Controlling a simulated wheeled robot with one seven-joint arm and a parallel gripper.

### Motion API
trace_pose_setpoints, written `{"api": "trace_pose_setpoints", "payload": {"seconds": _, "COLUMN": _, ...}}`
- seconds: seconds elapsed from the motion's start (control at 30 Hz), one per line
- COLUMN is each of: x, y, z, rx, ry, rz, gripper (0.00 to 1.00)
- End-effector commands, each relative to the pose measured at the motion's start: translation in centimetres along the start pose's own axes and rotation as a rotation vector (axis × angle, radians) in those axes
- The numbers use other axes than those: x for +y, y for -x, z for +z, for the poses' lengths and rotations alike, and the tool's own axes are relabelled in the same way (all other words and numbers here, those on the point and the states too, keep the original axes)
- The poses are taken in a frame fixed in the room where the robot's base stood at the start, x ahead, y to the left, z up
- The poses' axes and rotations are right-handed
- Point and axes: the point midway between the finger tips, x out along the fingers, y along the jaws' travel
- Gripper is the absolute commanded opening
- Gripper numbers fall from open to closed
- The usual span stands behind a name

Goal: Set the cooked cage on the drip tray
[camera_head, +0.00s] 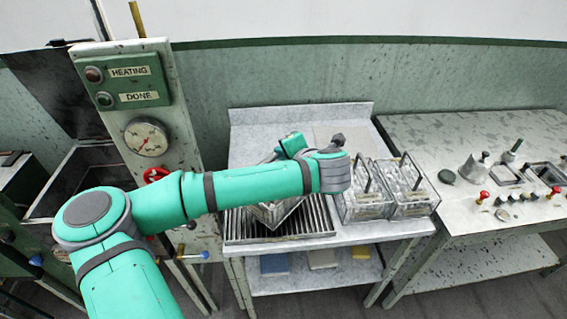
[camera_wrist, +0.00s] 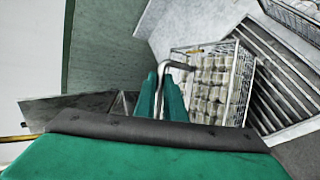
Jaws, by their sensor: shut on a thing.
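My gripper (camera_wrist: 168,78) is shut on the bent metal handle (camera_wrist: 188,67) of a wire cage (camera_wrist: 238,88) filled with pale rounded cocoons. In the head view the same cage (camera_head: 272,214) shows below my arm, over the slatted metal drip tray (camera_head: 240,232). It sits turned at an angle to the slats. The tray's slats (camera_wrist: 280,85) also show right beside the cage in the wrist view. I cannot tell whether the cage's bottom touches the tray. My arm hides the handle and fingertips in the head view.
Two more filled wire cages (camera_head: 366,207) (camera_head: 412,200) stand right of the tray on the same table. A panel post with a gauge (camera_head: 146,137) and HEATING and DONE lamps stands left. A bench with small tools (camera_head: 475,168) is at the right.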

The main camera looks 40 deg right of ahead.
Motion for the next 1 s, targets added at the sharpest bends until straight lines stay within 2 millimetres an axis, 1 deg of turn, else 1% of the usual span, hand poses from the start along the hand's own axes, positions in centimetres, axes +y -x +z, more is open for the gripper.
{"api": "trace_pose_setpoints", "payload": {"seconds": 0.2, "x": -1.0, "y": -1.1, "z": 0.5, "rx": 0.002, "ry": 0.002, "rz": 0.0, "gripper": 0.0}}
{"api": "trace_pose_setpoints", "payload": {"seconds": 0.4, "x": -3.0, "y": -2.5, "z": -0.3, "rx": 0.005, "ry": 0.003, "rz": 0.001, "gripper": 0.0}}
{"api": "trace_pose_setpoints", "payload": {"seconds": 0.77, "x": -3.3, "y": -2.6, "z": -0.4, "rx": 0.004, "ry": 0.003, "rz": 0.003, "gripper": 0.0}}
{"api": "trace_pose_setpoints", "payload": {"seconds": 0.8, "x": -3.4, "y": -2.6, "z": -0.4, "rx": 0.004, "ry": 0.002, "rz": 0.001, "gripper": 0.17}}
{"api": "trace_pose_setpoints", "payload": {"seconds": 0.83, "x": -3.4, "y": -2.6, "z": -0.4, "rx": 0.004, "ry": 0.002, "rz": 0.001, "gripper": 0.24}}
{"api": "trace_pose_setpoints", "payload": {"seconds": 0.87, "x": -3.4, "y": -2.6, "z": -0.4, "rx": 0.004, "ry": 0.002, "rz": 0.001, "gripper": 0.28}}
{"api": "trace_pose_setpoints", "payload": {"seconds": 1.0, "x": -3.4, "y": -2.6, "z": -0.4, "rx": 0.004, "ry": 0.002, "rz": 0.001, "gripper": 0.28}}
